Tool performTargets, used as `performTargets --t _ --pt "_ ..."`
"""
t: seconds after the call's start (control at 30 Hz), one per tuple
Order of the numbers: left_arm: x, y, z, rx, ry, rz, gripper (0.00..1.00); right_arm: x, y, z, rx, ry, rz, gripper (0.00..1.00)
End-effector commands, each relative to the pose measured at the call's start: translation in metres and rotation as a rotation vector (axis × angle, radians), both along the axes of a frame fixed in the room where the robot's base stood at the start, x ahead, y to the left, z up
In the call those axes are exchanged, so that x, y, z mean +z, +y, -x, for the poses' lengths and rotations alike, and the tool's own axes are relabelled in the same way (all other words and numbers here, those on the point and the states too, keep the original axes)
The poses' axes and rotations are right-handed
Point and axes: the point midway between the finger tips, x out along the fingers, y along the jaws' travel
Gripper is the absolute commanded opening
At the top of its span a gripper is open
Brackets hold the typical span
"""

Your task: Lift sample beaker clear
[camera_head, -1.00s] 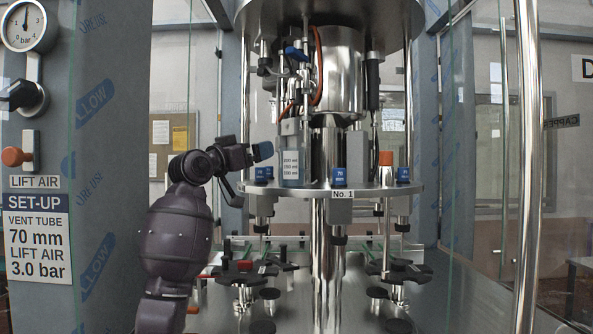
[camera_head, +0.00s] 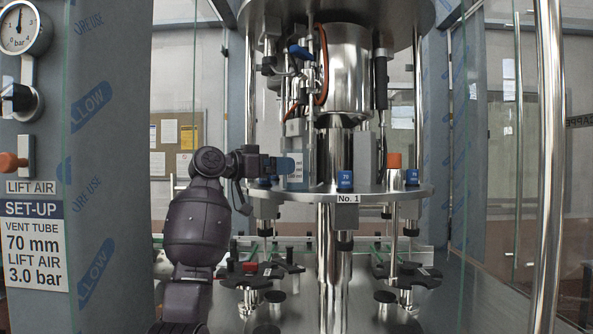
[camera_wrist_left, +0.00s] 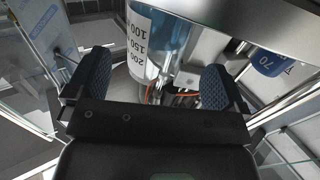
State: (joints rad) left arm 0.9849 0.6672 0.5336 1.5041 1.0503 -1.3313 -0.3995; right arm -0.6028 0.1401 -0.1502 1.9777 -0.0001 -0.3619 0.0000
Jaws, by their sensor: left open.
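The sample beaker (camera_head: 298,168) is a clear vessel with a white graduated scale, standing on the round steel plate (camera_head: 385,190) of the machine. My left gripper (camera_head: 284,166) is at its left side, and its blue finger pads overlap the beaker in the head view. In the left wrist view the beaker (camera_wrist_left: 155,42) lies ahead between the lines of the two spread fingers (camera_wrist_left: 157,88). The gripper is open, with a gap between pads and beaker visible there. I cannot see the beaker's full base. My right gripper is not in view.
Blue blocks marked 70 (camera_head: 345,179) and an orange-capped post (camera_head: 395,170) stand along the plate. The steel cylinder (camera_head: 348,75) and hoses rise close behind the beaker. A grey panel with a gauge (camera_head: 19,30) is at left, glass panes at right.

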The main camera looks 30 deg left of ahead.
Motion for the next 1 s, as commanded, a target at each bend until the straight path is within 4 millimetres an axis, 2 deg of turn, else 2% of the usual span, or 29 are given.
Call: performTargets --t 0.27,0.53,0.8,0.87,1.0 --pt "0.001 -0.010 -0.017 -0.001 0.001 0.000 0.99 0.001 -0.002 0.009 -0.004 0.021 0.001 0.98" --pt "0.001 -0.026 -0.048 0.000 0.002 0.001 0.99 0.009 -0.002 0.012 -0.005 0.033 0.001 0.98" --pt "-0.001 -0.028 -0.052 0.002 0.000 -0.001 0.99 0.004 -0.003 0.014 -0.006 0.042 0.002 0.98" --pt "-0.001 -0.028 -0.052 0.002 0.000 -0.001 0.91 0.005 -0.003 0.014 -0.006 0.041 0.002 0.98" --pt "-0.001 -0.028 -0.052 0.002 0.000 -0.001 0.70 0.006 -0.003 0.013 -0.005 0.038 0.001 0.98"
